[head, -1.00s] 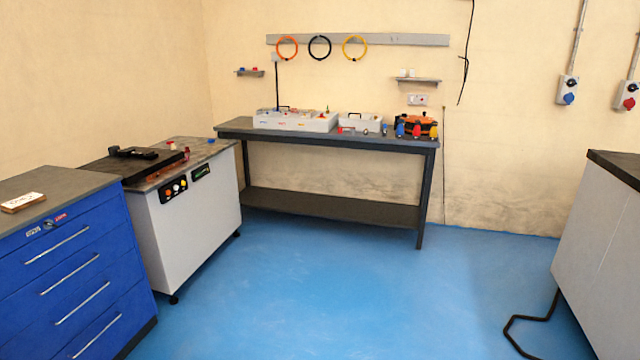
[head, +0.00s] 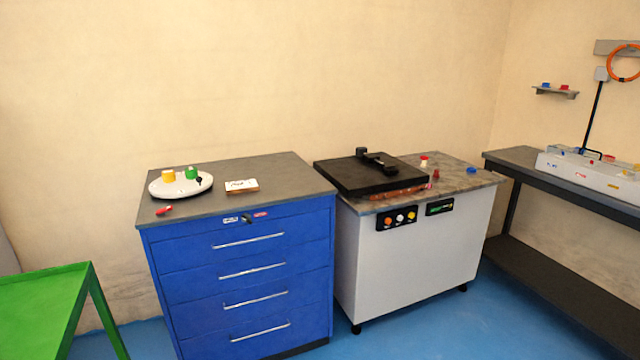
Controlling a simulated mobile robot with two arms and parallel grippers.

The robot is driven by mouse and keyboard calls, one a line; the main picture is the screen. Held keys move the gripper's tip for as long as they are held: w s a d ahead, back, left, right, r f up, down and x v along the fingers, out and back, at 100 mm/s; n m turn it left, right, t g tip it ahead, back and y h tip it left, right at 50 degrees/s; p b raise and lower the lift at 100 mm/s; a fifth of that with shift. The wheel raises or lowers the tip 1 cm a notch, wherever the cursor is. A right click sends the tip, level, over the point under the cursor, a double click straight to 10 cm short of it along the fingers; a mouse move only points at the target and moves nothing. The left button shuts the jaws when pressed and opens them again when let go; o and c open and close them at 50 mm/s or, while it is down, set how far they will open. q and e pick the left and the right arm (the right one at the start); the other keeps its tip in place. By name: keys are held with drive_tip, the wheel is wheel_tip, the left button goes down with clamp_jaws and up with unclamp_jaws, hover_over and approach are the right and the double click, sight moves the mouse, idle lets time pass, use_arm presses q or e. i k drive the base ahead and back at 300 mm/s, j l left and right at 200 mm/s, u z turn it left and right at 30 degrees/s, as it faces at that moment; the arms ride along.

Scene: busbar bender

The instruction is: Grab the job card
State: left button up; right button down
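A small white card with dark markings and a brown edge (head: 241,186) lies flat on the grey top of the blue drawer cabinet (head: 238,262). It looks like the job card, but its writing is too small to read. It lies to the right of a round white tray (head: 155,187). Neither of my grippers shows in the head view.
The tray holds a yellow item (head: 168,175) and a green item (head: 192,172). A small red object (head: 163,211) lies near the cabinet's front left. The bender machine (head: 425,262) stands at right, a green table (head: 42,300) at left. Blue floor shows in front.

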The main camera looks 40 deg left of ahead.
sight(248, 185)
drive_tip(key=i+j+u, duration=0.4)
drive_tip(key=i+u, duration=0.15)
drive_tip(key=i, duration=0.15)
drive_tip(key=i+u, duration=0.3)
drive_tip(key=i+j, duration=0.05)
drive_tip(key=i, duration=0.05)
